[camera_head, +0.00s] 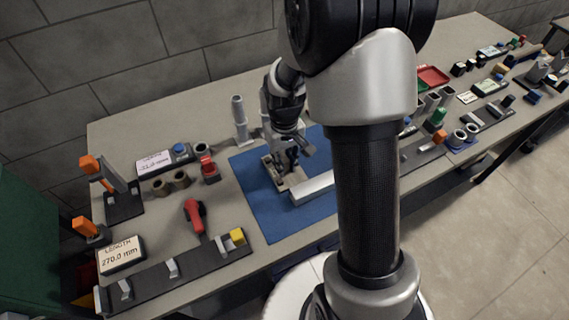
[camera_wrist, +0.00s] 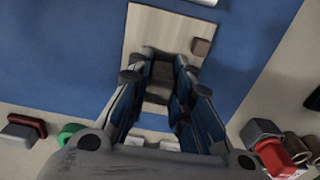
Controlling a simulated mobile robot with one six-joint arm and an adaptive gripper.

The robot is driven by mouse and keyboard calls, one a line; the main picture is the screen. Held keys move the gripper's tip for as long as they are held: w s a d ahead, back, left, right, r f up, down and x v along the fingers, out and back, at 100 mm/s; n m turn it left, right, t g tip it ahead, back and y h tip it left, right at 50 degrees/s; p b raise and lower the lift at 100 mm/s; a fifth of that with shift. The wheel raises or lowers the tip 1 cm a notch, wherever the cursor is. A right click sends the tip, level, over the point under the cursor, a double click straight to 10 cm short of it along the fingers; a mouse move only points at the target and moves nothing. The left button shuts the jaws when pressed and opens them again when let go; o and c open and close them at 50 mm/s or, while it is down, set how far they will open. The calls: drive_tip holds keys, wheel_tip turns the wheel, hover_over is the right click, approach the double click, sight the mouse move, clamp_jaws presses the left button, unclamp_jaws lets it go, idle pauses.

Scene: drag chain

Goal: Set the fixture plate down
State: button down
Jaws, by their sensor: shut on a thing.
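The fixture plate (camera_wrist: 150,30) is a pale beige plate over the blue mat in the wrist view. A dark grey-brown block (camera_wrist: 160,80) stands up from it between my fingers, and a small brown block sits near its right edge. My gripper (camera_wrist: 160,72) is shut on the plate by this raised block. In the head view my gripper (camera_head: 287,160) points down at the plate (camera_head: 270,174), on the left part of the blue mat (camera_head: 262,215). I cannot tell whether the plate touches the mat. My fingers hide part of it.
A pale bar (camera_head: 312,188) lies right beside the plate on the mat. A grey upright post (camera_head: 240,120) stands behind left. A red-handled tool (camera_head: 194,214) and a dark rail with a yellow block (camera_head: 237,237) lie to the left. The mat's front part is clear.

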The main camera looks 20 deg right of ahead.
drive_tip(key=shift+f, duration=0.1)
drive_tip(key=c, duration=1.4)
unclamp_jaws()
drive_tip(key=shift+c, duration=0.2)
